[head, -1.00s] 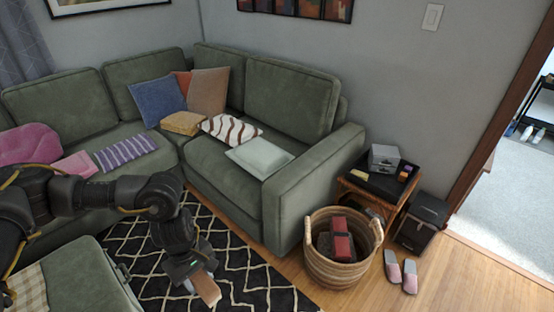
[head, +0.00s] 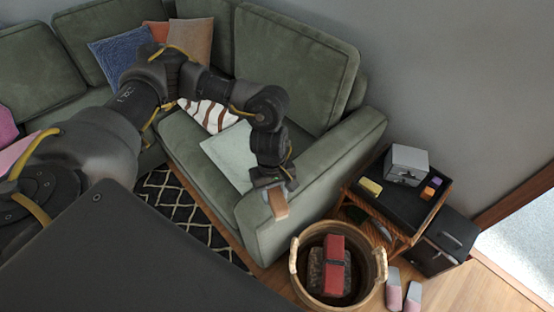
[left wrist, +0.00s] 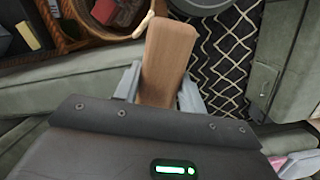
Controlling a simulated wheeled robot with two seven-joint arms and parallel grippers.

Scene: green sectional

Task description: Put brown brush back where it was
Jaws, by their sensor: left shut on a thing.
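The brown brush (head: 277,204) is in my left gripper (head: 274,188), above the front of the sofa's right armrest. In the left wrist view the brush's flat wooden side (left wrist: 168,58) sticks out between the two grey fingers (left wrist: 158,88), which are shut on it. The brush's bristles cannot be made out. In the head view the gripper points down, with the wicker basket below and to its right. My right gripper is not in view.
The wicker basket (head: 373,288) holds a red item (head: 334,262). A side table (head: 404,210) with a black tray, a grey box (head: 407,163) and small items stands right of the armrest (head: 340,155). A black box (head: 440,243) and slippers (head: 403,293) are on the floor.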

